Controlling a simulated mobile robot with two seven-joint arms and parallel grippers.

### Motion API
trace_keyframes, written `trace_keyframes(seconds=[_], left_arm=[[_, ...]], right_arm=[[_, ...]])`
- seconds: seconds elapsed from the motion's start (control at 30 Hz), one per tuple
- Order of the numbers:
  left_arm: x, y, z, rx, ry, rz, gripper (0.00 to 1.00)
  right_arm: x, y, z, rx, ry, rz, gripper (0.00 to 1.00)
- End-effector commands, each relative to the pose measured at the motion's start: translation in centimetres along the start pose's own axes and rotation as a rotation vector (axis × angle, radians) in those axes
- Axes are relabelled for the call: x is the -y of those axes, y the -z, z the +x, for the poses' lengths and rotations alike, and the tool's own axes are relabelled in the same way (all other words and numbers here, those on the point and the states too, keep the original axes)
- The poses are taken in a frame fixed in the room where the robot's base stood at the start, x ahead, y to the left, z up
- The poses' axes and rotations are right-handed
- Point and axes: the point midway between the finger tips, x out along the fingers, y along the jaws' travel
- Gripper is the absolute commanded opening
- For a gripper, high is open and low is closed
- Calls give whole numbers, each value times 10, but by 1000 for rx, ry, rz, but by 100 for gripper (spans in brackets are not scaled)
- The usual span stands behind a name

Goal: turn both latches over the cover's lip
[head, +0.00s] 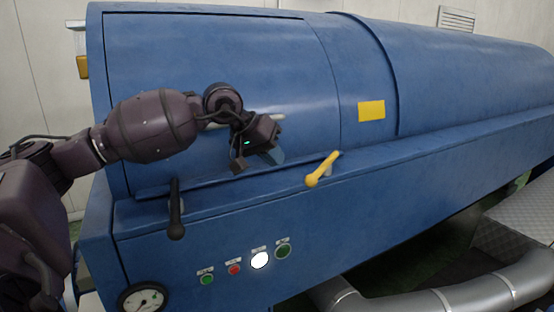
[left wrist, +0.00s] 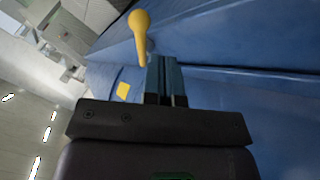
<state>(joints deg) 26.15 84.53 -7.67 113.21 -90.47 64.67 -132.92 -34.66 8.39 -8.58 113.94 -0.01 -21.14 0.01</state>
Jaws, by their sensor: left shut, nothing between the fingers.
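The blue cover (head: 235,75) is down, with its lip (head: 220,178) along the bottom edge. The black latch (head: 175,210) at the left stands nearly upright, thick end down; its upper end reaches the lip. The yellow latch (head: 322,170) at the right slants, thick end at lower left and thin end at upper right near the lip. I cannot tell if either bears on the lip. My left gripper (head: 276,156) is shut and empty, just left of the yellow latch. In the left wrist view the yellow latch (left wrist: 140,38) is beside the shut fingertips (left wrist: 165,62). My right gripper is not in view.
Below the ledge are a gauge (head: 143,299), a red button (head: 234,269), green buttons and a lit white one (head: 260,260). A yellow label (head: 371,110) is on the housing. A pale handle bar on the cover is partly behind my left wrist. Silver pipes (head: 450,297) lie at lower right.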

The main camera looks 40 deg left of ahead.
Motion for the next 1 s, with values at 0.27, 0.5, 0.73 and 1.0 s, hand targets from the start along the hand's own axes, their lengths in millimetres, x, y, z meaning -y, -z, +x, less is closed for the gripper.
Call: trace_keyframes(seconds=[0.27,0.5,0.73,1.0], left_arm=[[-1,0,47,2,-4,-1,0],[-1,0,73,1,-2,-1,0],[0,0,80,0,0,0,0],[0,0,80,0,0,0,0]], right_arm=[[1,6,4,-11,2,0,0],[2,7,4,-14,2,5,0],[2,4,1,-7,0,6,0],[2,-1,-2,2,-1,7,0]])
